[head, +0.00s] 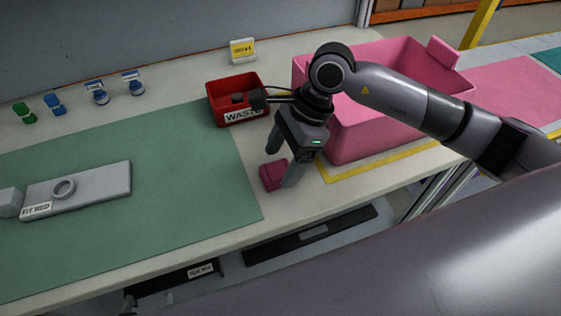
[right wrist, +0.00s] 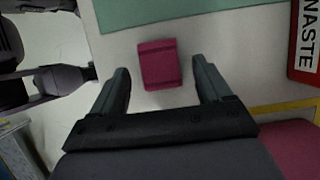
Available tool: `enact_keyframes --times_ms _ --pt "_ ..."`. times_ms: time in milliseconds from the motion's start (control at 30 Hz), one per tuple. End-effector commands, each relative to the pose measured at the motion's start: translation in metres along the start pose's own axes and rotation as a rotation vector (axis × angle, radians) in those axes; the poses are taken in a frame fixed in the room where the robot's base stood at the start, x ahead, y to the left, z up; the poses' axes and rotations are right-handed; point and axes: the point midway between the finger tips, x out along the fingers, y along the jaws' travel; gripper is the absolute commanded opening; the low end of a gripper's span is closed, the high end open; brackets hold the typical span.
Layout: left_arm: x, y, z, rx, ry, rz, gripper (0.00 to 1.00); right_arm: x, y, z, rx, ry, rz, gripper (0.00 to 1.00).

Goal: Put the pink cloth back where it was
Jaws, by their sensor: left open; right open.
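The pink cloth (head: 271,176) is a small, dark pink folded block. It lies on the pale bench top at the right end of the green mat. In the right wrist view the cloth (right wrist: 158,64) shows between and just beyond the fingertips, with a gap on each side. My right gripper (head: 281,166) points down at the cloth and is open and empty. One finger partly covers the cloth in the head view. My left gripper is not in view.
A red WASTE bin (head: 213,106) stands behind my right gripper. A large pink tub (head: 375,135) stands to its right, inside yellow tape. The green mat (head: 190,150) holds a grey fixture (head: 100,184). Small green and blue parts (head: 54,105) stand along the back left.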

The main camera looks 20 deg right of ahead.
Motion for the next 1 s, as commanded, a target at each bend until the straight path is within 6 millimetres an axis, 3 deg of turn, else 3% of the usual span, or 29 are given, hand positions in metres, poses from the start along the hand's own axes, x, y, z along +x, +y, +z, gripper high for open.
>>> enact_keyframes --times_ms 300,500,1000 --pt "0.006 0.0 0.009 0.0 -0.001 0.0 0.77 -0.069 -0.001 -0.001 -0.001 0.001 -0.004 0.78" --pt "0.008 0.0 0.011 0.0 -0.002 0.0 0.77 -0.096 0.0 -0.001 -0.001 0.002 -0.001 0.78" --pt "0.008 0.0 0.011 0.0 -0.002 0.0 0.77 -0.104 0.001 0.0 -0.001 0.001 0.001 0.78"
